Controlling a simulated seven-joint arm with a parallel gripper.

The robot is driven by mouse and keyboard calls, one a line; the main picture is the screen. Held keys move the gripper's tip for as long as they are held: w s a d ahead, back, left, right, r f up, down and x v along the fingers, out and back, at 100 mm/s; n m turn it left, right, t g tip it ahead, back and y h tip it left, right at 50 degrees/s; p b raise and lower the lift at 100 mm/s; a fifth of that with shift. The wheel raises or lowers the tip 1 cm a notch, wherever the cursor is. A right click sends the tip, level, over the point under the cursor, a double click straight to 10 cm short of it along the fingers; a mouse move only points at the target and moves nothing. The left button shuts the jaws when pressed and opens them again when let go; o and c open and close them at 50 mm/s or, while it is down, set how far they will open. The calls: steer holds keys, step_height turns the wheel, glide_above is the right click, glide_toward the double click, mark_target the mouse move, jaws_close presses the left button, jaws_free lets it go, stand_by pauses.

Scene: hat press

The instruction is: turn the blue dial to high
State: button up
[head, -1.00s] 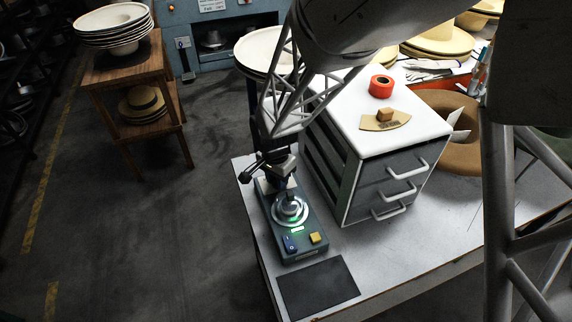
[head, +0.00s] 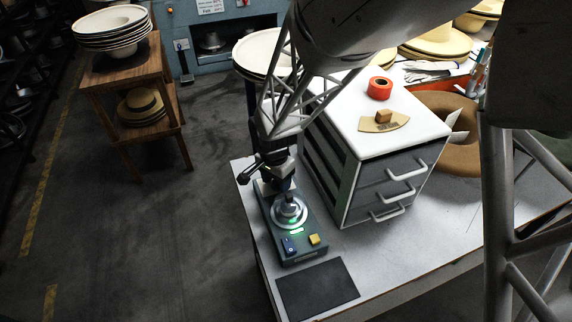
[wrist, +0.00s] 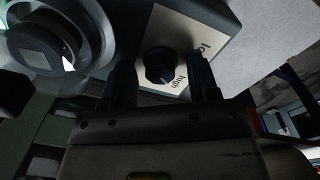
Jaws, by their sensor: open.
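The control box (head: 312,229) stands on the table, with a round silver fitting (head: 290,212) and a lit green display on its top. In the wrist view the dark blue dial (wrist: 159,66) sits on a pale plate (wrist: 181,37) printed with "high" and a partly hidden word starting "lo". My gripper (wrist: 161,74) is open, one finger on each side of the dial, with gaps showing. Which way the dial points is too dark to tell. In the head view my gripper (head: 281,184) is over the box's far end and hides the dial.
A blue switch (head: 289,245) and a yellow button (head: 314,239) are at the box's near end. A dark mat (head: 318,289) lies in front. A white drawer cabinet (head: 385,185) stands close on the right, with a red tape roll (head: 379,88) on top.

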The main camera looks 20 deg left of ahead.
steer(key=shift+a+r, duration=0.2)
steer(key=shift+r, duration=3.7)
steer(key=shift+w+d+r, duration=0.1)
steer(key=shift+w+r, duration=0.05)
steer(key=shift+r, duration=0.05)
steer(key=w+d+r+m+g+y, duration=0.1)
steer(key=d+r, duration=0.6)
steer(key=r, duration=0.3)
steer(key=w+d+r+m+y, duration=0.1)
steer(key=d+r, duration=0.5)
steer(key=r, duration=0.4)
steer(key=shift+n+t, duration=0.4)
steer(key=d, duration=0.3)
steer(key=s+d+r, duration=0.1)
steer(key=d, duration=0.3)
steer(key=s+d, duration=0.1)
steer(key=d, duration=0.2)
steer(key=shift+s+d+r, duration=0.15)
steer(key=shift+d, duration=0.05)
steer(key=s+d+f+n+t+h, duration=0.1)
steer(key=s+d, duration=0.6)
steer(key=d, duration=0.4)
steer(key=s+d+f+n+t, duration=0.2)
steer(key=s+d, duration=0.5)
steer(key=d, duration=0.4)
steer(key=shift+n+h, duration=0.3)
steer(key=shift+h, duration=0.1)
